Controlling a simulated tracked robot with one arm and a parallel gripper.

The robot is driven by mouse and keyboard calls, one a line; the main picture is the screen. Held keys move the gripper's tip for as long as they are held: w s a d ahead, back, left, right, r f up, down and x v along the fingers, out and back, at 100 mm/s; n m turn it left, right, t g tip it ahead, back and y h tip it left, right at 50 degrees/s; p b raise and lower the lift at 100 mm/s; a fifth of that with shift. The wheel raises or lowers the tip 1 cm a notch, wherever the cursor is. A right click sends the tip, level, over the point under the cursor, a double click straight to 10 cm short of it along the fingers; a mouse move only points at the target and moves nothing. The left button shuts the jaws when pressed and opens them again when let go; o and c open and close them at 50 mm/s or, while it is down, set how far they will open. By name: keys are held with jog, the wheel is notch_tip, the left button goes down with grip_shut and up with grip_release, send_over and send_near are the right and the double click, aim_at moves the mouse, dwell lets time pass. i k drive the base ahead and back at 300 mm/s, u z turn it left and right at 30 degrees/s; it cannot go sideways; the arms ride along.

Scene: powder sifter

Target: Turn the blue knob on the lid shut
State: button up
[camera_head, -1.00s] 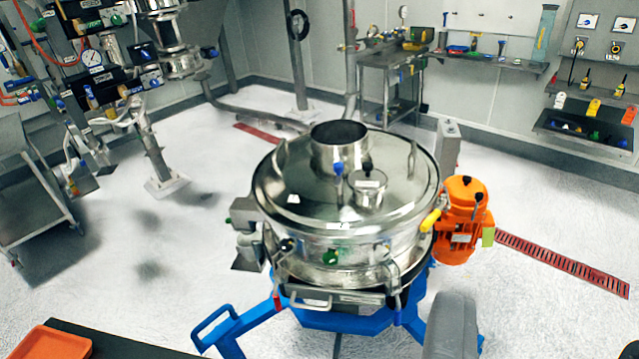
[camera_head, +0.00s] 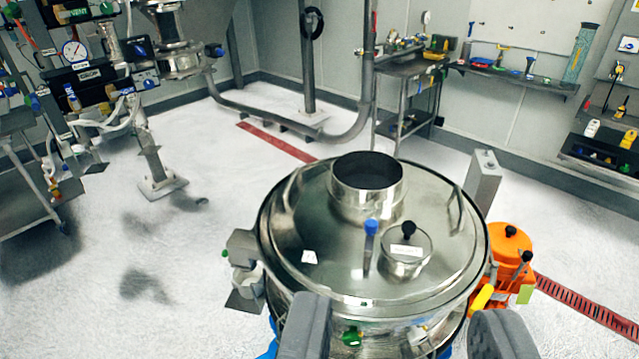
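The blue knob (camera_head: 371,227) tops a thin upright stem on the sifter's round steel lid (camera_head: 310,225). It stands in front of the wide open inlet collar (camera_head: 368,190) and left of a small capped port (camera_head: 404,252) with a black knob. My gripper (camera_head: 400,335) shows at the bottom edge as two grey fingers set wide apart. It is open, with no object held between the fingers. The fingers are in front of the lid's near rim, lower in the picture than the blue knob and apart from it. The fingers' lower parts are cut off by the frame.
An orange motor (camera_head: 508,262) with a yellow handle stands at the sifter's right. A green knob (camera_head: 351,336) is on the sifter's front side. A lift handle (camera_head: 455,212) rises from the lid's right. Pipes and a rolling cart stand at the left; benches line the back wall.

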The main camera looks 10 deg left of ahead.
aim_at(370, 225)
jog(key=u, duration=0.15)
jog(key=i, duration=1.15)
jog(key=z, duration=0.25)
